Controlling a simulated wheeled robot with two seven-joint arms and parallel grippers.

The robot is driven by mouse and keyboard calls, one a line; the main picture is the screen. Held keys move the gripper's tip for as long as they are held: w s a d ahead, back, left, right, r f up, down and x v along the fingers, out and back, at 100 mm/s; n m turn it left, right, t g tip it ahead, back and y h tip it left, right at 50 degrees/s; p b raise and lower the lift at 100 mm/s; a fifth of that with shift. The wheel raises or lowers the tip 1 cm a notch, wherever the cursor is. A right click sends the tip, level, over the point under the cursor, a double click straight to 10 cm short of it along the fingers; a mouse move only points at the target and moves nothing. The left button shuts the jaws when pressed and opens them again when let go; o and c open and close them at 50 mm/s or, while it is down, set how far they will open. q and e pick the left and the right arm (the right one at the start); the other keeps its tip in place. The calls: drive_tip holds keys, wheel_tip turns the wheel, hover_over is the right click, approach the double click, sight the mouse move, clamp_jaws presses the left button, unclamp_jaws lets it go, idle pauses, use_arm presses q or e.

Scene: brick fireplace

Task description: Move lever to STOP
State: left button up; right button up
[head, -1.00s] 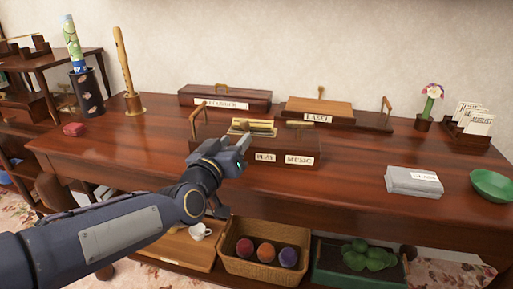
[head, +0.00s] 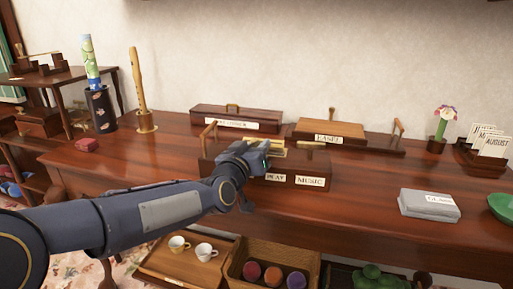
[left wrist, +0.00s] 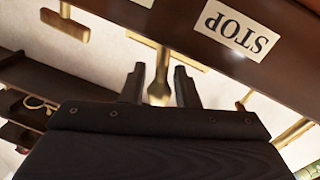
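The music box (head: 312,170) is a dark wooden box on the table, with PLAY (head: 276,177) and MUSIC (head: 310,181) labels on its front. Its STOP label (left wrist: 238,28) shows upside down in the left wrist view and is hidden in the head view. My left gripper (head: 262,160) is at the box's front and partly covers the PLAY label. In the left wrist view its two dark fingers are apart, and a brass lever (left wrist: 158,88) appears between them. I cannot tell whether either finger touches the lever. My right gripper is in neither view.
A RECORDER box (head: 236,119) and a LABEL box (head: 330,131) stand behind. A wooden handle (head: 208,131) rises at the music box's left end. A grey block (head: 428,205) and green bowl (head: 503,206) lie right.

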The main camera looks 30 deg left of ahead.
use_arm(q)
clamp_jaws()
drive_tip(key=shift+f+b, duration=0.2)
drive_tip(key=shift+b, duration=0.2)
drive_tip(key=b, duration=0.1)
drive_tip(key=n+b, duration=0.1)
drive_tip(key=shift+s+a+f+n+b, duration=0.1)
drive_tip(key=shift+a+n+b, duration=0.15)
drive_tip(key=shift+n+b, duration=0.1)
drive_tip(key=shift+o, duration=1.8)
unclamp_jaws()
drive_tip(key=shift+r, duration=0.2)
